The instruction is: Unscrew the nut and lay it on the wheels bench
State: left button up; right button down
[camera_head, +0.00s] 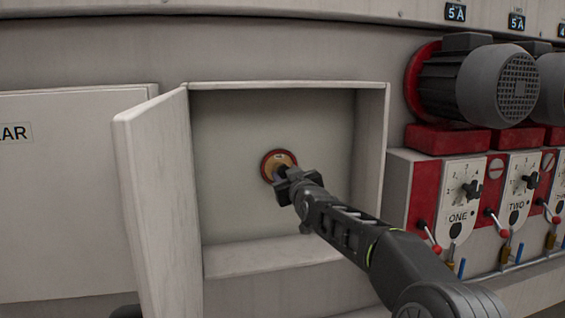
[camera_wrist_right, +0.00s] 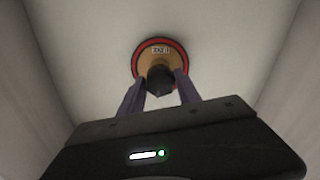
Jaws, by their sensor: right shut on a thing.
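A round wheel (camera_head: 268,163) with a red rim and tan face is mounted on the back wall of an open recess. It also shows in the right wrist view (camera_wrist_right: 143,55). A dark nut (camera_wrist_right: 160,80) sits at the wheel's centre. My right gripper (camera_head: 283,176) reaches into the recess. In the right wrist view its two fingers (camera_wrist_right: 160,84) are closed on the nut from both sides. In the head view the gripper hides the nut. The wheels bench is not clearly in view. My left gripper is not in view.
The recess (camera_head: 230,130) has side walls and a bottom ledge (camera_head: 270,256) close to my arm. Its white door (camera_head: 160,200) stands open at the left. Motors (camera_head: 478,82) and red-and-white control panels (camera_head: 460,200) with levers stick out at the right.

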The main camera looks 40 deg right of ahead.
jog(key=n, duration=0.8)
jog(key=shift+n+p, duration=0.3)
jog(key=c, duration=1)
grip_release()
jog(key=shift+c, duration=0.2)
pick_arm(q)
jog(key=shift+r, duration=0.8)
